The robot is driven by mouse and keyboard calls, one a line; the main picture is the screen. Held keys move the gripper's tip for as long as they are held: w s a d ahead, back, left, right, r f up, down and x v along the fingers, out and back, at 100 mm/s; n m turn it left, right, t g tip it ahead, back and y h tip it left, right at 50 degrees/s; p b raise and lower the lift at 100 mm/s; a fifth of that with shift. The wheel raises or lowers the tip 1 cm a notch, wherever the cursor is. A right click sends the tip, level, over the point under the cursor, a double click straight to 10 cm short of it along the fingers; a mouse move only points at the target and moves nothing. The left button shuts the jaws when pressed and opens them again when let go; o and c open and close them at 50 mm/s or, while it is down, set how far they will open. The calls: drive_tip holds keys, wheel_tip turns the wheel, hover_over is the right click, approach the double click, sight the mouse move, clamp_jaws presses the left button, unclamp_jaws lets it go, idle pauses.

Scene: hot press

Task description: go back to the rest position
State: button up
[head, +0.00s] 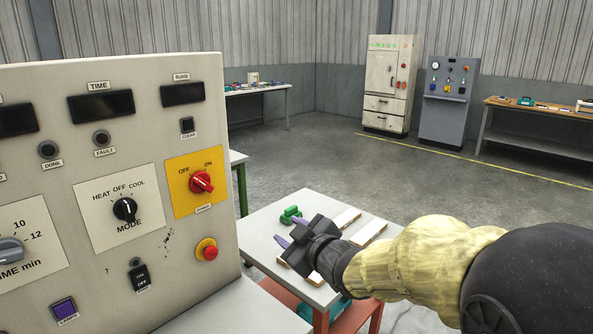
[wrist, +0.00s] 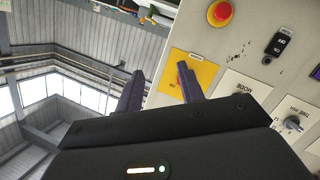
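My gripper (head: 287,228) is to the right of the control panel (head: 90,235), in front of a small table in the head view. Its two purple fingers are apart with nothing between them, so it is open and empty. The fingers also show apart in the wrist view (wrist: 158,85), pointing towards the panel side. The red power knob (head: 201,182) sits on a yellow plate left of my gripper, apart from it in the head view. In the wrist view the right finger partly covers the yellow plate (wrist: 199,72).
A small table (head: 256,224) with pale bars and a green object (head: 290,214) stands below my gripper. A red stop button (head: 207,249) sticks out of the panel's lower right. Cabinets (head: 389,85) and a workbench (head: 536,113) stand far back. The floor between is clear.

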drive_tip(key=s+d+f+m+g+h, duration=0.2)
drive_tip(key=s+d+f+m+h, duration=0.15)
drive_tip(key=d+f, duration=0.35)
drive_tip(key=s+d+f+m+g+h, duration=0.2)
drive_tip(key=s+d+f+m+h, duration=0.1)
drive_tip(key=d+f+m+h, duration=0.25)
drive_tip(key=s+d+f+m+g, duration=0.2)
drive_tip(key=s+d+f+g, duration=0.15)
drive_tip(key=s, duration=0.35)
drive_tip(key=s+d+f+m+g, duration=0.2)
drive_tip(key=s+d+f+g, duration=0.15)
drive_tip(key=s, duration=0.25)
wheel_tip(320, 180, up, 14)
drive_tip(key=p, duration=1.4)
drive_tip(key=shift+a+t+p, duration=0.25)
drive_tip(key=shift+t+p, duration=0.05)
drive_tip(key=shift+s, duration=0.1)
drive_tip(key=shift+a, duration=0.1)
